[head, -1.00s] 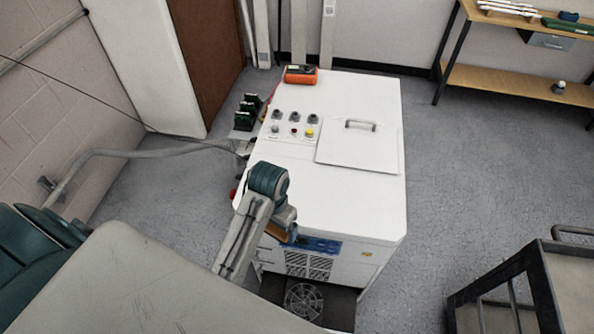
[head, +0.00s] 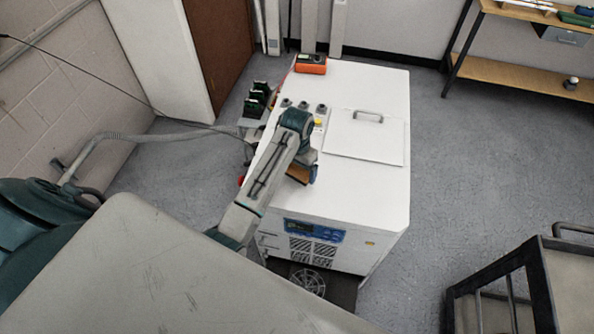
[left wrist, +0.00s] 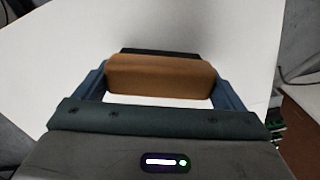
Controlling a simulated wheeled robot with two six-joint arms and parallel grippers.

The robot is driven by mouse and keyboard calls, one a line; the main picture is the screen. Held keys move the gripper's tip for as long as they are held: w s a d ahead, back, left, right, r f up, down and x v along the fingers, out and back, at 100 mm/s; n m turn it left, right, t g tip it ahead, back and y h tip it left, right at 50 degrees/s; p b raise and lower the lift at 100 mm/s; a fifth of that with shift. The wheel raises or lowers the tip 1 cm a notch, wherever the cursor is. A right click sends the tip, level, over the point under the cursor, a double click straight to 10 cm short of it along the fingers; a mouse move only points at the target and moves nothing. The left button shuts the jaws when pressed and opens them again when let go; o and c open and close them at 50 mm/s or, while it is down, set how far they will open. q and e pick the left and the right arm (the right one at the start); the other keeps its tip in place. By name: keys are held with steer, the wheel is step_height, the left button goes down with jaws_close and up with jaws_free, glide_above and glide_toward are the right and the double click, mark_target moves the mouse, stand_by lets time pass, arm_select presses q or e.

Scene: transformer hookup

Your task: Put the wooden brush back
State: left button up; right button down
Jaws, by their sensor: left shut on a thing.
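The wooden brush (left wrist: 160,76) is a brown block with a dark strip along its far side in the left wrist view. My left gripper (left wrist: 160,84) is shut on it, with a blue finger at each end of the block. In the head view the brush (head: 299,174) shows as a small brown patch below my left wrist. My left gripper (head: 306,172) is over the white top of the cabinet (head: 365,195), partly hidden by the arm. I cannot tell how high the brush is above that top. My right gripper is not in view.
An orange meter (head: 311,64) lies at the cabinet's back edge. Knobs and buttons (head: 318,122) and a handled lid (head: 364,137) are on the top. Green connectors (head: 256,100) stand at its left. A shelf (head: 520,75) and a dark cart (head: 545,285) are at right.

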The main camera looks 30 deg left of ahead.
mark_target(297, 167)
arm_select(q)
step_height(297, 167, down, 2)
steer(key=shift+f+p, duration=0.1)
steer(key=shift+p, duration=0.35)
steer(key=shift+f, duration=0.25)
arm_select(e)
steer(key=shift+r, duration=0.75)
arm_select(q)
steer(key=shift+f, duration=0.15)
steer(key=o, duration=0.6)
step_height(297, 167, up, 8)
steer(key=b, duration=0.3)
step_height(297, 167, up, 4)
steer(key=shift+f+p, duration=0.25)
steer(key=shift+p, duration=0.8)
steer(key=shift+r+p, duration=0.45)
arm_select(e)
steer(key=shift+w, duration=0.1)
